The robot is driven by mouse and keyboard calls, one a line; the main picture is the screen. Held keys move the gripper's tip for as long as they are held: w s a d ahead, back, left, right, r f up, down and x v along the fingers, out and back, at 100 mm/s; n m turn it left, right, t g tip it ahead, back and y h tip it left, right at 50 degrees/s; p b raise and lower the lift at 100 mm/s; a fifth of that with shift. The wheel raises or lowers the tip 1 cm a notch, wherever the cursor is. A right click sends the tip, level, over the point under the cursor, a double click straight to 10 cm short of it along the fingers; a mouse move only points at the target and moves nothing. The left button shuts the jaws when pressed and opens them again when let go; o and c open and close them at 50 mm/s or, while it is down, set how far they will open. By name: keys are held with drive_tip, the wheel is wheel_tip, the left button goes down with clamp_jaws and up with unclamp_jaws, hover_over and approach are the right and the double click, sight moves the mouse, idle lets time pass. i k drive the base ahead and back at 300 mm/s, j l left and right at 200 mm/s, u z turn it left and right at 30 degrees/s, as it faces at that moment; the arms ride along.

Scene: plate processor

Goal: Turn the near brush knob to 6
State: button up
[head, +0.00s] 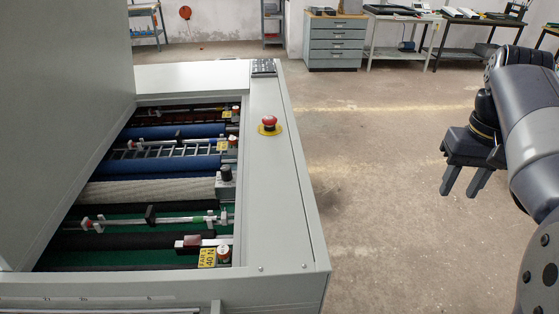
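The plate processor (293,200) stands open at the left, with its rollers in view. A black knob (226,173) sits upright on a small grey block at the right end of the cream roller (150,190). I cannot tell for certain which one is the near brush knob, and no dial numbers are readable. My gripper (463,185) hangs in the air at the right, well apart from the machine, open and empty, with its fingers pointing down.
A red emergency button (269,122) on a yellow base rises from the machine's right rim. The raised lid (60,120) blocks the left. The floor (390,230) between machine and arm is clear. A drawer cabinet (336,45) stands behind.

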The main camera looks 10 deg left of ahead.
sight(226, 172)
drive_tip(key=i+l+z, duration=0.2)
drive_tip(key=l, duration=0.25)
drive_tip(key=i+l+z, duration=0.2)
drive_tip(key=l, duration=0.2)
drive_tip(key=i+l+z, duration=0.25)
drive_tip(key=i+l+u, duration=0.45)
drive_tip(key=i, duration=0.2)
drive_tip(key=i+j+u, duration=0.1)
drive_tip(key=u, duration=0.35)
drive_tip(key=i+u, duration=0.2)
drive_tip(key=u, duration=0.25)
drive_tip(key=i+u, duration=0.15)
drive_tip(key=u, duration=0.3)
drive_tip(key=i+l+u, duration=0.1)
drive_tip(key=u, duration=0.35)
drive_tip(key=i+u, duration=0.15)
drive_tip(key=u, duration=0.35)
drive_tip(key=i+u, duration=0.2)
drive_tip(key=u, duration=0.25)
drive_tip(key=i+u, duration=0.15)
drive_tip(key=u, duration=0.35)
drive_tip(key=i+l+u, duration=0.15)
drive_tip(key=u, duration=0.3)
drive_tip(key=i+l+u, duration=0.25)
drive_tip(key=u, duration=0.2)
